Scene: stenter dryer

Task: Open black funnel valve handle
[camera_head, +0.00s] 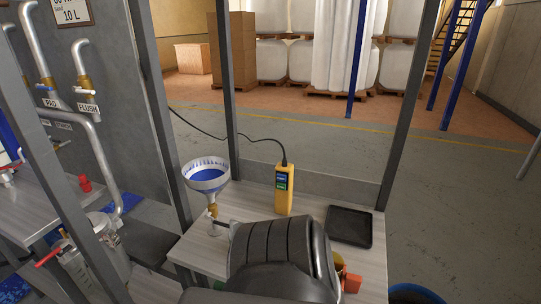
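The funnel (207,177) has a white rim and a blue inside. It stands upright at the left edge of a light wooden table, above a brass valve (213,209). A small black handle (220,224) sticks out to the right below the brass part, partly close to my dark grey arm link. That link fills the bottom middle and covers the table's front. I cannot tell whether it touches the handle.
A yellow handheld meter (284,190) with a cable stands behind my arm. A black tray (349,226) lies at the table's right. Frame posts (400,110) rise around the table. Pipes with labelled valves (86,95) and a jug (82,268) are at left.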

